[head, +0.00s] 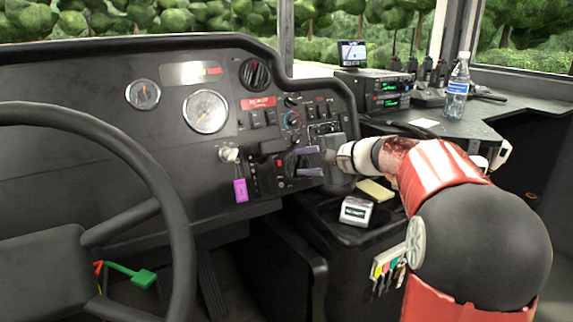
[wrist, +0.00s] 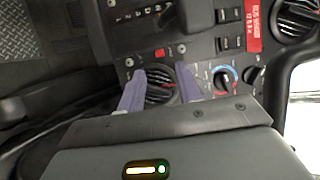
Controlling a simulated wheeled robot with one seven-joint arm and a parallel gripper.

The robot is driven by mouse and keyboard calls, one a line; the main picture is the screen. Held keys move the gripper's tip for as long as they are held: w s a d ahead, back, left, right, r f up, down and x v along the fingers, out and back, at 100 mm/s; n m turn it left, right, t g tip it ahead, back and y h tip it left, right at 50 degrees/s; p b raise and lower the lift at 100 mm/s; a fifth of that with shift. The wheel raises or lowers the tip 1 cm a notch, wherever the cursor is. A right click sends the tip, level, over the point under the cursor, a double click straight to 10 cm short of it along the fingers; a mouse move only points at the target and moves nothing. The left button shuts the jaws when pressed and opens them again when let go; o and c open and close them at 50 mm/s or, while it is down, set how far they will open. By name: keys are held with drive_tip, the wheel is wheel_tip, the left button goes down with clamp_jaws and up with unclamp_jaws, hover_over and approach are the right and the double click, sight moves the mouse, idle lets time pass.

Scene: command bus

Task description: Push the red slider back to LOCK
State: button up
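A small red piece (wrist: 160,53), which looks like the red slider, sits on the dark dashboard panel in the wrist view, just beyond my fingertips. It also shows in the head view as a small red spot (head: 279,163) left of my fingers. I cannot read a LOCK mark. My gripper (wrist: 160,70) has two purple fingers held apart with nothing between them; a round black vent or knob (wrist: 160,88) shows behind the gap. In the head view my gripper (head: 299,161) points left at the panel, and I cannot tell whether it touches it.
A gear selector panel (wrist: 130,17) lies beside the red piece. Rocker switches (wrist: 228,30) and a blue-red dial (wrist: 226,76) are to its right.

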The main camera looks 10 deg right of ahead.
sight(280, 163)
drive_tip(key=x, duration=0.5)
drive_tip(key=shift+w+a+f, duration=0.15)
drive_tip(key=shift+w+a, duration=0.05)
clamp_jaws()
